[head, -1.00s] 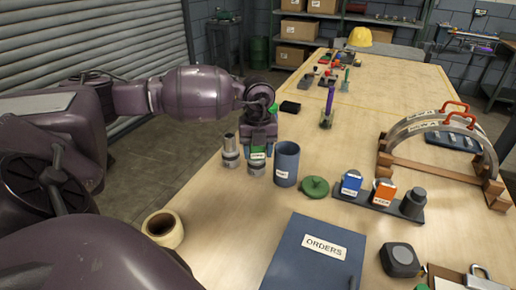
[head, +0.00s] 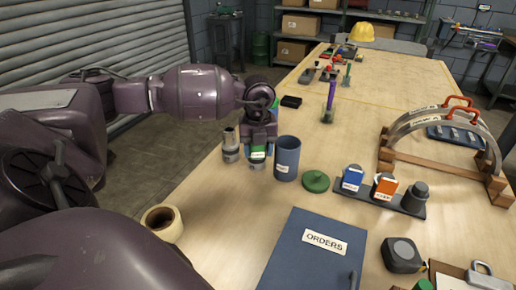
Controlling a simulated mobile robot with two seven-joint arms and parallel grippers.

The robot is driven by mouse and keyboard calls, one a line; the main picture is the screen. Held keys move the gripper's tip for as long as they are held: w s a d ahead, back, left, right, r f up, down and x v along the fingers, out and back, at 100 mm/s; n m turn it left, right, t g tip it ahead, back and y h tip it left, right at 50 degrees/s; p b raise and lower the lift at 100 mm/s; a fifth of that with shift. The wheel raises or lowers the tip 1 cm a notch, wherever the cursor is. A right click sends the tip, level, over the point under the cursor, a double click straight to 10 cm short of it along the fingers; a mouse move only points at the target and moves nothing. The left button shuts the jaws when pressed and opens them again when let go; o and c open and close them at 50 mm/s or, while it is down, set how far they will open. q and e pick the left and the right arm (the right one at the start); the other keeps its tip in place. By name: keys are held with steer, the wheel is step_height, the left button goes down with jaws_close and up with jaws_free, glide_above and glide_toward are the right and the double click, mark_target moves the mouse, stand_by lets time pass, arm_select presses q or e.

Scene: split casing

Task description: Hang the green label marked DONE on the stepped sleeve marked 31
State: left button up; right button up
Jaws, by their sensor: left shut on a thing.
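My left gripper (head: 258,141) points down over the table, shut on the green label (head: 258,152). The label has a small white patch whose writing is too small to read. It is right at the top of a grey metal stepped sleeve (head: 257,164), in front of it in this view; I cannot tell whether it is hung on it. A second, taller-looking metal sleeve (head: 230,147) stands just to the left. The numbers on both sleeves are unreadable here. My right gripper is not in view.
A blue cup (head: 287,160) stands close to the right of the gripper. A green lid (head: 316,181) and a dark rack (head: 405,207) with blue and orange labelled items lie further right. A tape roll (head: 162,224) and an ORDERS folder (head: 310,262) are nearer.

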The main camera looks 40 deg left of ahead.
arm_select(q)
steer(key=shift+f+b, duration=0.4)
steer(key=shift+f, duration=0.55)
steer(key=shift+s+f, duration=0.25)
steer(key=shift+f, duration=0.2)
steer(key=o, duration=1)
steer(key=shift+s+f, duration=0.1)
steer(key=shift+f, duration=0.05)
steer(key=shift+o, duration=0.2)
steer(key=shift+w+r+p, duration=0.15)
steer(key=shift+r+p, duration=0.1)
steer(key=shift+r, duration=0.4)
steer(key=shift+w+r+p, duration=0.15)
steer(key=shift+r+p, duration=0.05)
steer(key=shift+r, duration=0.4)
steer(key=shift+r+p, duration=1.55)
steer(key=shift+r, duration=1.55)
steer(key=shift+s+f, duration=0.1)
